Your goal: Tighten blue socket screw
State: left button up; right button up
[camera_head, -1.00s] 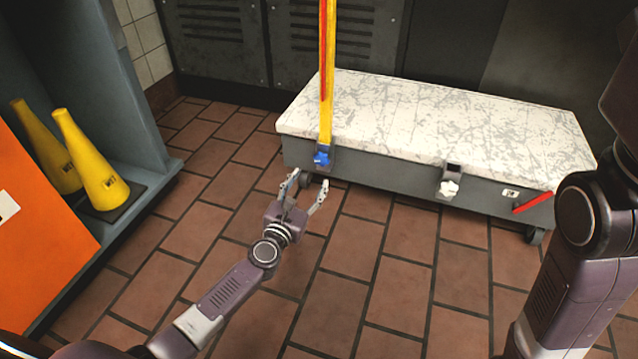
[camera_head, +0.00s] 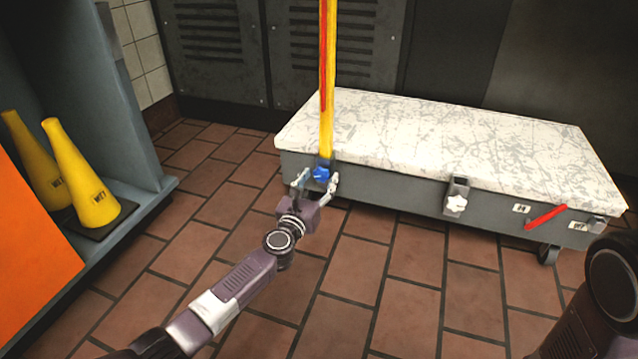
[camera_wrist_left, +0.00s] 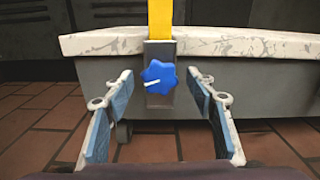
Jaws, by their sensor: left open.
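The blue socket screw (camera_head: 321,174) is a lobed blue knob on a grey bracket at the foot of a yellow and red upright pole (camera_head: 327,80). In the left wrist view the blue knob (camera_wrist_left: 160,77) shows a short white mark pointing left. My left gripper (camera_head: 317,178) is open, with its fingers to either side of the knob in the head view. In the left wrist view the open fingers (camera_wrist_left: 160,95) flank the knob with gaps on both sides. I cannot tell how far the fingertips are from it in depth. My right gripper is out of view.
The bracket sits on the front of a low grey wheeled cart (camera_head: 400,196) with a scratched white top. A white knob (camera_head: 456,204) and a red handle (camera_head: 546,217) are further right. Yellow cones (camera_head: 80,175) stand in a cabinet at left. The tiled floor in front is clear.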

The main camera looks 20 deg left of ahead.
pick_arm(q)
jog(key=shift+w, duration=0.1)
jog(key=shift+c, duration=0.5)
jog(key=c, duration=1.1)
jog(key=shift+o, duration=0.2)
